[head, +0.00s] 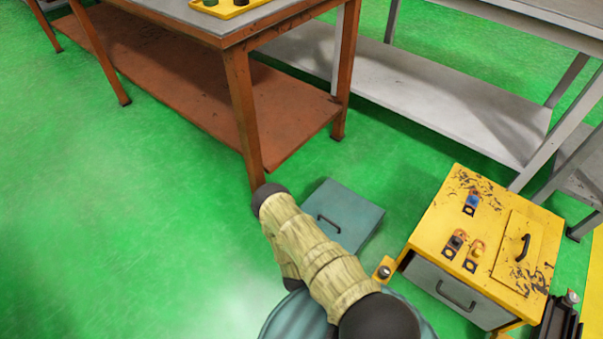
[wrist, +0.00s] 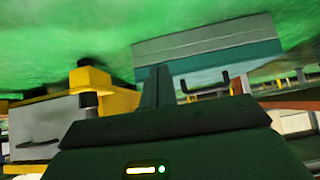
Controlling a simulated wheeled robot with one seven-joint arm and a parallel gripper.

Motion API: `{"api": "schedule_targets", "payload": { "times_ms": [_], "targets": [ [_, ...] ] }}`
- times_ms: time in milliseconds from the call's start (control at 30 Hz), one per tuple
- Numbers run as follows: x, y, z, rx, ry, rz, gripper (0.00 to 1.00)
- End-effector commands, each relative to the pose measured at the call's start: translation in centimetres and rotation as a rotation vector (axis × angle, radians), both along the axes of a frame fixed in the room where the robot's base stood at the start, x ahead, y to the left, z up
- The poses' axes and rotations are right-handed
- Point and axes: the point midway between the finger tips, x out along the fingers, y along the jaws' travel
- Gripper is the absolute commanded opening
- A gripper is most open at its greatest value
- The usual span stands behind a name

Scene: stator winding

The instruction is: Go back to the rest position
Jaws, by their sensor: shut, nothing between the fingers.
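My gripper (wrist: 158,85) shows in the wrist view, with its narrow dark fingers together and nothing between them. In the head view my arm reaches up and left from the bottom of the picture, and the gripper itself cannot be made out there. A teal box with a dark handle (head: 348,204) lies on the green floor just beyond my arm. A teal box also shows behind my fingers in the wrist view (wrist: 215,48), apart from them as far as I can tell.
A yellow cabinet (head: 448,202) with a grey drawer stands at right. A brown-legged workbench (head: 190,92) carries a yellow tray (head: 228,9) at its top edge. A grey bench (head: 430,92) stands behind. The green floor at left is clear.

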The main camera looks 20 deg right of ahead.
Motion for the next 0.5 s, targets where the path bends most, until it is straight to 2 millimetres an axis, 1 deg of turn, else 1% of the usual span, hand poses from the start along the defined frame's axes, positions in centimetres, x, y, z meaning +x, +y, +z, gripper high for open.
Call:
{"api": "schedule_targets", "payload": {
  "times_ms": [167,267,367,467,500],
  "targets": [
    [0.1,0.0,0.1,0.002,0.001,0.001,0.0],
    [0.9,0.4,0.8,0.016,0.003,0.005,0.0],
    [2.6,1.2,2.3,0.049,0.013,0.02,0.0],
    [4.9,2.3,4.8,0.097,0.03,0.045,0.0],
    [5.8,2.7,5.9,0.119,0.041,0.06,0.0]
  ]
}}
